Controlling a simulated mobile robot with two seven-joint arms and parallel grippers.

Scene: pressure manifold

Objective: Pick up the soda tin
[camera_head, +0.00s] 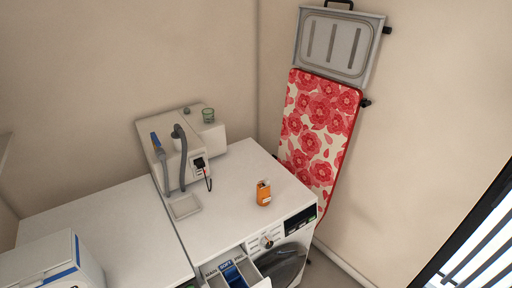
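A small orange tin (264,193) with a paler marking stands upright on the white top of the washing machine (235,215), toward its front right. It is the only thing here that looks like a soda tin; its label is too small to read. Nothing touches it. Neither of my grippers shows in the head view.
A grey-white device (210,138) with hoses and a green-topped jar (208,115) stands at the back left. The machine's detergent drawer (236,272) is pulled out. A white box (50,262) is at lower left. A flowered ironing board (318,130) hangs on the wall.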

